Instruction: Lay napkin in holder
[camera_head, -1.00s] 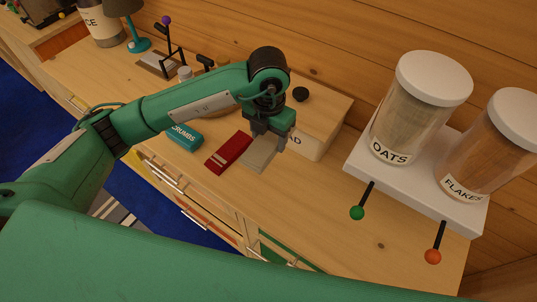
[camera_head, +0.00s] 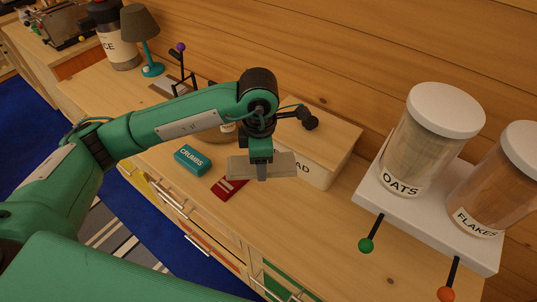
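My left gripper (camera_head: 262,172) is shut on a flat grey napkin (camera_head: 283,164) and holds it above the counter, in front of the bread box. A dark red folded napkin (camera_head: 228,188) with pale stripes lies on the counter just below and left of it. A black-framed stand with a purple ball (camera_head: 181,47) on top, which looks like the napkin holder, stands farther back left near the lamp. My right gripper is not in view.
A teal CRUMBS box (camera_head: 192,159) lies on the counter left of the red napkin. The wooden bread box (camera_head: 330,142) stands behind the gripper. A white dispenser stand (camera_head: 385,192) with OATS (camera_head: 428,140) and FLAKES (camera_head: 492,190) jars is right. A lamp (camera_head: 141,28) stands back left.

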